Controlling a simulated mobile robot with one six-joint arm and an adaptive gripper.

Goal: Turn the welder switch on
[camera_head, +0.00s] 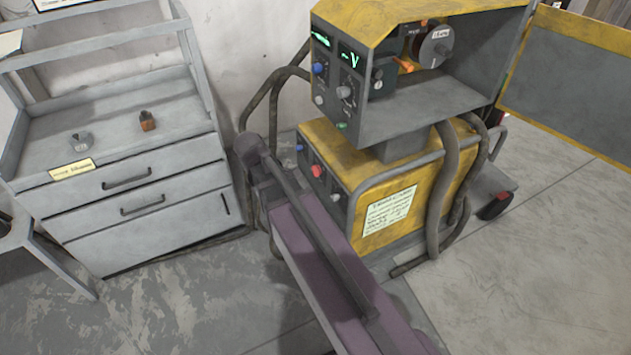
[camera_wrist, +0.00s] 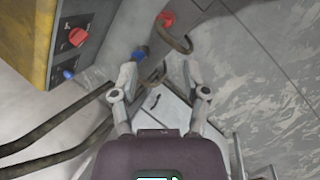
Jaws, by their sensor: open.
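The welder (camera_head: 345,160) is a yellow and grey cabinet right of centre in the head view. A round red switch knob (camera_head: 316,171) sits on its front panel, between a blue part and a grey one. In the wrist view the welder panel (camera_wrist: 95,15) is at upper left, with the red switch knob (camera_wrist: 78,37) and white marks around it. I cannot read its setting. My gripper (camera_wrist: 160,73) is open and empty, to the right of the knob and apart from it. In the head view I cannot make out the gripper's fingers.
A wire feeder (camera_head: 390,115) with lit green displays sits on the welder. Thick cables (camera_head: 448,190) hang at its side. A grey drawer cabinet (camera_head: 130,170) stands at left. Red (camera_wrist: 166,18) and blue (camera_wrist: 140,53) fittings lie beyond my fingers. Open floor (camera_head: 545,280) is at lower right.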

